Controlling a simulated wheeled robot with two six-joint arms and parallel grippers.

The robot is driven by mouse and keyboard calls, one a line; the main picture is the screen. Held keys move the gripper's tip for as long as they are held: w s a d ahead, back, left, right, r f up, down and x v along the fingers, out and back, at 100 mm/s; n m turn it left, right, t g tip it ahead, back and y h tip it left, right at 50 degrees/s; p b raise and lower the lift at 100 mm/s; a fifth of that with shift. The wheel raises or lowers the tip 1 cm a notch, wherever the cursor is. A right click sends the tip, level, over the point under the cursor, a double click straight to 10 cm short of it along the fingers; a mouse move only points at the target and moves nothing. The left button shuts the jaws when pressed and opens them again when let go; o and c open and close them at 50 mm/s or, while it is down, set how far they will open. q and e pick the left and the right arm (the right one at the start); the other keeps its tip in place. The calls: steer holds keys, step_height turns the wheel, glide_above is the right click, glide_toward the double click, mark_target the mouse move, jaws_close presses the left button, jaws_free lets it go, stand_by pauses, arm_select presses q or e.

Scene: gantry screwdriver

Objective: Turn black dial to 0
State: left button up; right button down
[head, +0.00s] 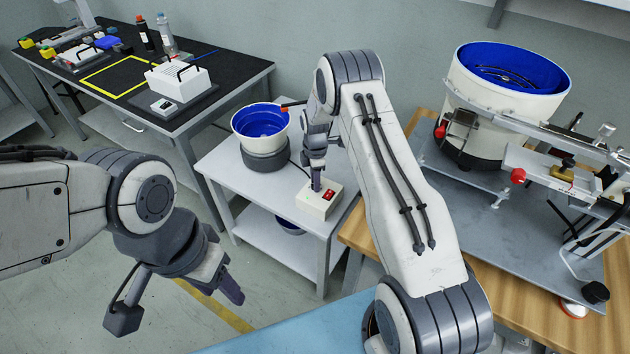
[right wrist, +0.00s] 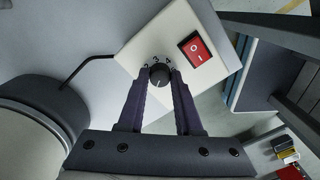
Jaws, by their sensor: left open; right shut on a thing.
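The black dial (right wrist: 159,76) sits on a white control box (right wrist: 140,50), with numbers such as 3 and 4 printed along its far side. The 0 mark and the dial's setting cannot be read clearly. In the head view the box (head: 327,207) stands on the small white table. My right gripper (head: 317,184) points down at the box and hides the dial there. In the right wrist view its fingers (right wrist: 160,80) are shut on the dial, one on each side. My left gripper (head: 230,289) is open and empty, over the floor at lower left.
A red rocker switch (right wrist: 195,47) is on the same box, right beside the dial. A blue-lined bowl (head: 262,122) on a dark base stands close behind the box, joined by a black cable. A larger bowl feeder (head: 480,95) and rails stand on the wooden bench at right.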

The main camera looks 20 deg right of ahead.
stand_by(0.4)
steer(key=c, duration=0.6)
jaws_free()
steer(key=shift+r, duration=0.2)
step_height(320, 180, up, 10)
steer(key=shift+r, duration=0.1)
